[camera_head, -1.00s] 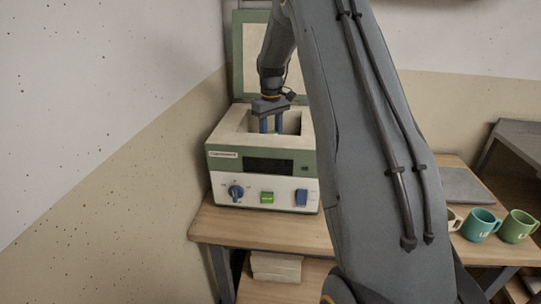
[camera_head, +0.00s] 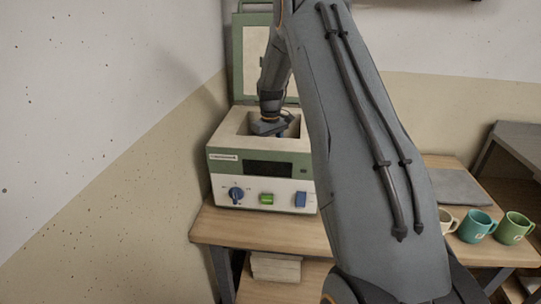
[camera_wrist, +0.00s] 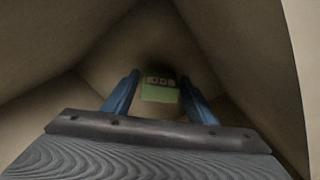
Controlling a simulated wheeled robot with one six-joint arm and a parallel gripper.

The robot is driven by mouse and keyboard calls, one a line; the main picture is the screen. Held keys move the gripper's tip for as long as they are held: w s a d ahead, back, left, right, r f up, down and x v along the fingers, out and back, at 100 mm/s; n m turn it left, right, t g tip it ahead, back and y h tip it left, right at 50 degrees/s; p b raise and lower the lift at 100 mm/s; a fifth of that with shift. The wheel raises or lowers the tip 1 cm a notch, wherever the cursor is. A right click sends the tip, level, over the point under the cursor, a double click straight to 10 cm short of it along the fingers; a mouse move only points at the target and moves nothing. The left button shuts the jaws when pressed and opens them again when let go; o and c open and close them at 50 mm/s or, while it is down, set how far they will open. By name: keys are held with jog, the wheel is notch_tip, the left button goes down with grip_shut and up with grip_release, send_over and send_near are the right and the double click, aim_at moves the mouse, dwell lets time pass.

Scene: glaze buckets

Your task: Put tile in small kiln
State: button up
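The small kiln (camera_head: 228,163) is a green and cream box with its lid (camera_head: 252,60) raised open behind it. My gripper (camera_wrist: 160,76) points down inside the kiln chamber; in the head view its fingers are mostly hidden by the kiln's front wall.
The chamber walls (camera_wrist: 60,50) surround my gripper closely. The kiln stands on a wooden table (camera_head: 265,232) near the wall. A cream mug (camera_head: 446,220), a teal mug (camera_head: 475,228) and a green mug (camera_head: 513,229) stand at the right. A grey slab (camera_head: 458,187) lies behind them.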

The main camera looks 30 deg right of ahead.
jog(key=shift+o, duration=0.2)
jog(key=shift+r, duration=0.1)
notch_tip(320, 180, up, 12)
jog(key=b, duration=0.3)
jog(key=shift+r, duration=0.15)
dwell(0.5)
